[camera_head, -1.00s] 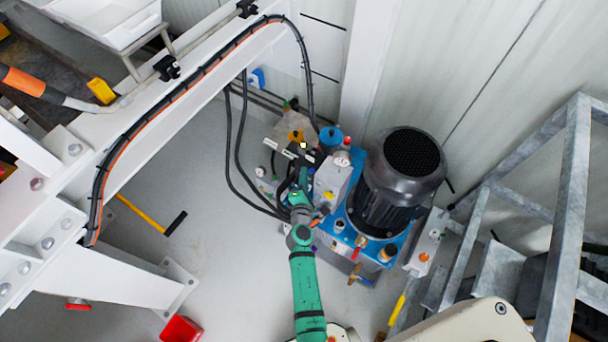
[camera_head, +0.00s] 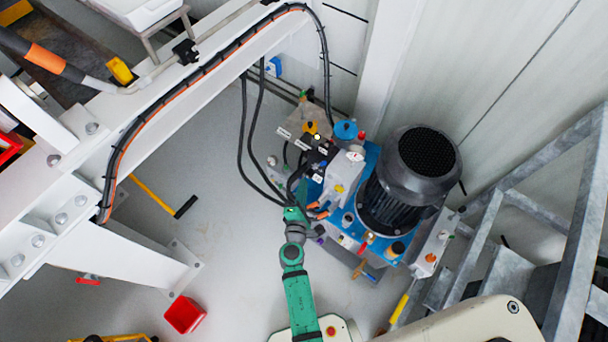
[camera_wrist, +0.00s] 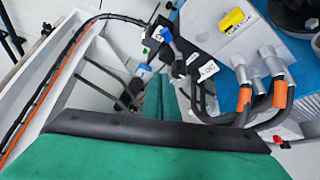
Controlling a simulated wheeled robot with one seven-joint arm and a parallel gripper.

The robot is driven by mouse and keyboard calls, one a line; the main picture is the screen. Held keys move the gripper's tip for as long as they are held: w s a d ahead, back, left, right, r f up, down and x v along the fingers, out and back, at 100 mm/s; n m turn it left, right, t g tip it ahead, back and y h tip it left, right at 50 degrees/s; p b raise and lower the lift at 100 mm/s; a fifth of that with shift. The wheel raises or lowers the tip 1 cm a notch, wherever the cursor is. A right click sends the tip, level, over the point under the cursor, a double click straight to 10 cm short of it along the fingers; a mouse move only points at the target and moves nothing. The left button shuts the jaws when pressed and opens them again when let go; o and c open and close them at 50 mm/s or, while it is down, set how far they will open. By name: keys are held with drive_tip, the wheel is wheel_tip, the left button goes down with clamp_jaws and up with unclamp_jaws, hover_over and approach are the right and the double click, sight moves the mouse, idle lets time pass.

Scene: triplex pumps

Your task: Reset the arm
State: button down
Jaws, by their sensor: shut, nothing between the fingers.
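My green arm (camera_head: 300,295) rises from the bottom middle of the head view toward the hydraulic pump unit. My gripper (camera_head: 295,214) is at its upper end, beside the left side of the unit. It is shut with nothing in it. Its fingertips are small and hard to make out there. In the wrist view a broad green part of my own with a black edge fills the bottom.
The pump unit has a black motor (camera_head: 410,175) on a blue base, with dark hoses (camera_head: 243,150) to its left. A white steel beam (camera_head: 180,95) stands left. A grey metal frame (camera_head: 560,240) stands right. A red bin (camera_head: 184,314) is on the open floor, lower left.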

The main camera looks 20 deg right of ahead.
drive_tip(key=s+a+r+m+y, duration=0.2)
drive_tip(key=s+a+m, duration=0.25)
drive_tip(key=s, duration=0.55)
drive_tip(key=s+a+r+m+y, duration=0.1)
drive_tip(key=s+a+m+y, duration=0.2)
drive_tip(key=s+a, duration=0.45)
drive_tip(key=s+r+m, duration=0.4)
drive_tip(key=s+r, duration=0.3)
drive_tip(key=r, duration=0.2)
drive_tip(key=s+a+r+m+t+y, duration=0.1)
drive_tip(key=s+r+m, duration=0.4)
drive_tip(key=r, duration=0.4)
drive_tip(key=shift+s+a+r+y, duration=0.2)
drive_tip(key=shift+s+a+y, duration=0.1)
drive_tip(key=shift+s, duration=0.55)
drive_tip(key=shift+w+d+m, duration=0.1)
drive_tip(key=shift+d+m, duration=0.05)
drive_tip(key=shift+m, duration=0.2)
